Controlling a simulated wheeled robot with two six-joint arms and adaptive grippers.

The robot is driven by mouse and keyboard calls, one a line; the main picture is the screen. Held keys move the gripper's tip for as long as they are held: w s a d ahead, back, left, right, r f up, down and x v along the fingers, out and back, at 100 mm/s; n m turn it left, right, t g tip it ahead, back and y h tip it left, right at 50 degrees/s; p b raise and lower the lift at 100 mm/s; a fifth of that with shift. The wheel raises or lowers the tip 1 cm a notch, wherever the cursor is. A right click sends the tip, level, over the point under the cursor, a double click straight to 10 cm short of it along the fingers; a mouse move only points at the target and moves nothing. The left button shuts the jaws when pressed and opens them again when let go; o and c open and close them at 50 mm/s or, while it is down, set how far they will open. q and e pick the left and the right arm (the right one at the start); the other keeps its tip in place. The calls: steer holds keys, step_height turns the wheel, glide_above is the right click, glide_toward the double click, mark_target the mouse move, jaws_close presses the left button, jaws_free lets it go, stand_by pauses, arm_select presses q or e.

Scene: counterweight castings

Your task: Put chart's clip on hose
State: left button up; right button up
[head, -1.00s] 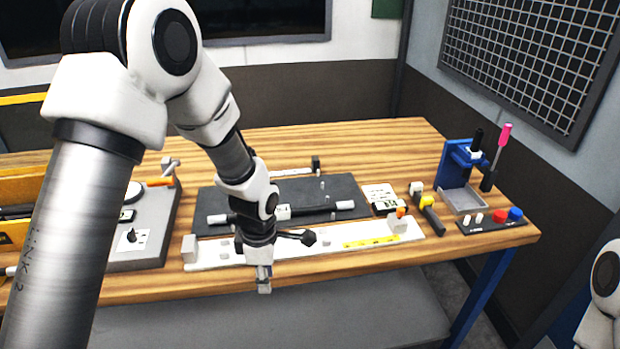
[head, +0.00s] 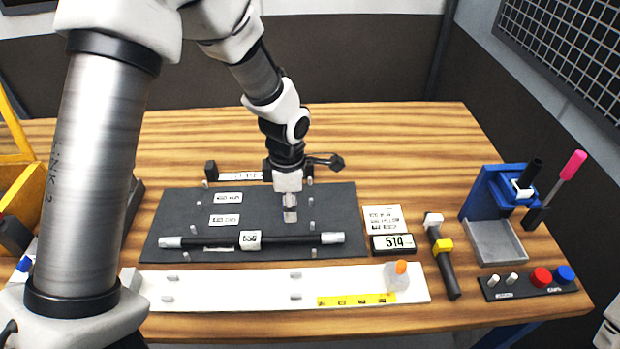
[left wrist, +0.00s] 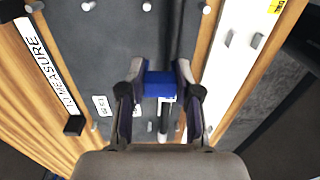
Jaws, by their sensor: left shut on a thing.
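The black hose (head: 290,240) with metal ends lies across the dark mat (head: 165,222). A white tag (head: 250,240) marked with a number sits on it. My left gripper (head: 290,212) is over the mat, just behind the hose in the head view. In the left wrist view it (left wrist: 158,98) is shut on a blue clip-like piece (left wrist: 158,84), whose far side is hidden. I cannot tell whether this piece touches the hose. A white card with dark print (head: 383,218), perhaps the chart, lies right of the mat, above a 514 display (head: 392,243). My right gripper is out of view.
A white board (head: 230,290) with pegs and a yellow strip lies in front of the mat. A yellow-and-black tool (head: 443,250), a blue stand (head: 487,195) with a grey tray (head: 495,243), and a button strip (head: 525,283) stand at right.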

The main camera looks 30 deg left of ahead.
arm_select(q)
steer(key=shift+w+r, duration=0.1)
steer(key=shift+r, duration=0.05)
steer(key=s+r, duration=0.2)
steer(key=s, duration=0.2)
steer(key=f+b, duration=0.1)
steer(key=w+f+b, duration=0.1)
steer(key=f, duration=0.1)
steer(key=f+b, duration=0.1)
steer(key=f, duration=0.1)
steer(key=shift+w+f, duration=0.15)
steer(key=shift+w, duration=0.15)
steer(key=shift+s+f+b, duration=0.35)
steer(key=shift+f+b, duration=0.05)
steer(key=shift+f, duration=0.05)
steer(key=shift+w+f, duration=0.25)
steer(key=shift+w, duration=0.1)
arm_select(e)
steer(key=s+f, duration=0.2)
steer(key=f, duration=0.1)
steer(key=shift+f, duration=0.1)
arm_select(q)
steer(key=shift+s+r, duration=0.15)
steer(key=shift+s, duration=0.05)
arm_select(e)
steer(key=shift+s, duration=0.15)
arm_select(q)
steer(key=shift+w, duration=0.15)
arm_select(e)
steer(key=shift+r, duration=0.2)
